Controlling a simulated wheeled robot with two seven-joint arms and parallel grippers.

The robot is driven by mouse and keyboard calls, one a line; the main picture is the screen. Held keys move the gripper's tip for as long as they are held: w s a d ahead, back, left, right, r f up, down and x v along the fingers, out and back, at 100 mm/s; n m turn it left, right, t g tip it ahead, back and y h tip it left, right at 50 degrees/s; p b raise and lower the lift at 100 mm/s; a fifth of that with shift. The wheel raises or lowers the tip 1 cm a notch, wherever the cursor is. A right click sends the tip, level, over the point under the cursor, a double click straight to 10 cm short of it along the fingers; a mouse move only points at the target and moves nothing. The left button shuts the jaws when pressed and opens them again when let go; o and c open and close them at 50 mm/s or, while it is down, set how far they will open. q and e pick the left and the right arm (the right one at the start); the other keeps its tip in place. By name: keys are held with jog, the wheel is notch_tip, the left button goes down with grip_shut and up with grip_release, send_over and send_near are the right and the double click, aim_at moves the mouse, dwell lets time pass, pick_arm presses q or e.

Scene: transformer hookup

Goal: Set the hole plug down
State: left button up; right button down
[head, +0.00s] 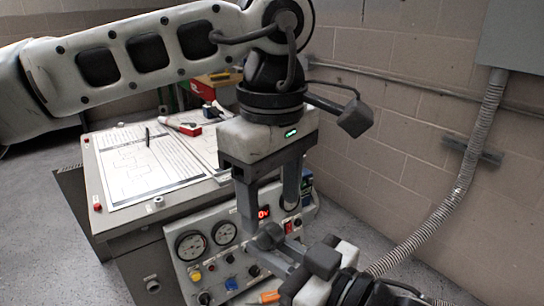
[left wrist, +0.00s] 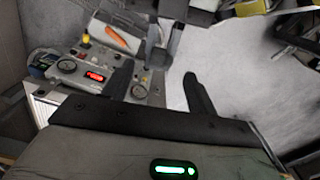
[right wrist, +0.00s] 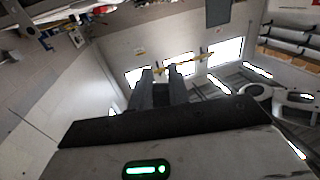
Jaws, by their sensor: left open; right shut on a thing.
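My left gripper (head: 268,218) points down, open, in front of the control panel. In the left wrist view its two fingers (left wrist: 157,80) stand wide apart with nothing between them. My right gripper (head: 281,252) comes in from the lower right, below the left one, with its fingers pointing left toward the panel. In the right wrist view its fingers (right wrist: 161,78) are close together. A small dark grey rounded piece (head: 268,236) shows at its fingertips and may be the hole plug. The plug is too small and too covered to make out surely.
The control panel (head: 222,262) has gauges, a red display, knobs and buttons. Its desk top (head: 103,212) carries papers, a pen and a red-and-white tool (head: 184,129). An orange object (left wrist: 115,37) lies low by the panel. A conduit (head: 468,165) runs down the right wall.

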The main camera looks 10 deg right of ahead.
aim_at(272, 228)
pick_arm(q)
jog(key=shift+f, duration=2.2)
jog(key=c, duration=1.1)
jog(key=shift+c, duration=0.5)
pick_arm(e)
jog(key=c, duration=1.3)
grip_release()
jog(key=shift+o, duration=0.2)
jog(key=d+f+m+t+h, duration=0.4)
jog(key=d+f+m+h, duration=0.4)
jog(key=d+h, duration=0.3)
jog(key=shift+w+d+f+h, duration=0.3)
jog(key=shift+w+d+f, duration=0.25)
jog(key=shift+d, duration=0.5)
jog(key=shift+s, duration=0.1)
